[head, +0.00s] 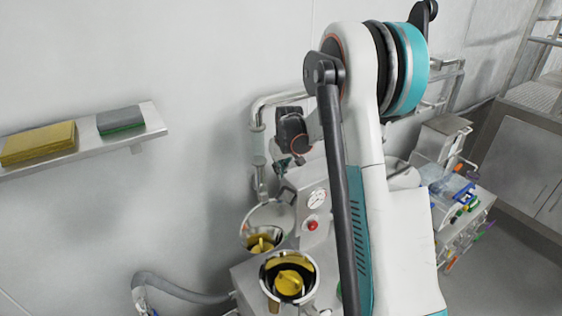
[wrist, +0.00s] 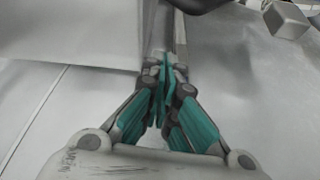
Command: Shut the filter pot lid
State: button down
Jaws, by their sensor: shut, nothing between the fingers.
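The filter pot (head: 264,284) is a round metal pot in the lower middle of the head view, with yellow parts inside. Its mouth is uncovered. A round shiny lid (head: 256,216) stands tilted up behind it, with a yellow reflection on its face. My gripper (head: 299,160) is above and behind the lid, near the wall pipes, apart from the lid and pot. In the wrist view my gripper (wrist: 165,62) is shut, its teal fingers together with nothing between them. Neither pot nor lid can be made out in the wrist view.
A red button (head: 312,225) and a dial sit on the machine right of the lid. Metal pipes (head: 262,110) run along the wall by my gripper. A wall shelf (head: 90,147) holds yellow and grey-green pads. A cluttered cart (head: 470,220) stands right, beyond my arm.

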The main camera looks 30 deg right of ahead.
jog(key=shift+s+a+f+p, duration=0.1)
jog(key=shift+s+f+p, duration=0.15)
jog(key=shift+s, duration=0.65)
jog(key=shift+s+a+f+p, duration=0.1)
jog(key=shift+s+f+p, duration=0.15)
jog(key=shift+s, duration=0.65)
jog(key=shift+s, duration=0.1)
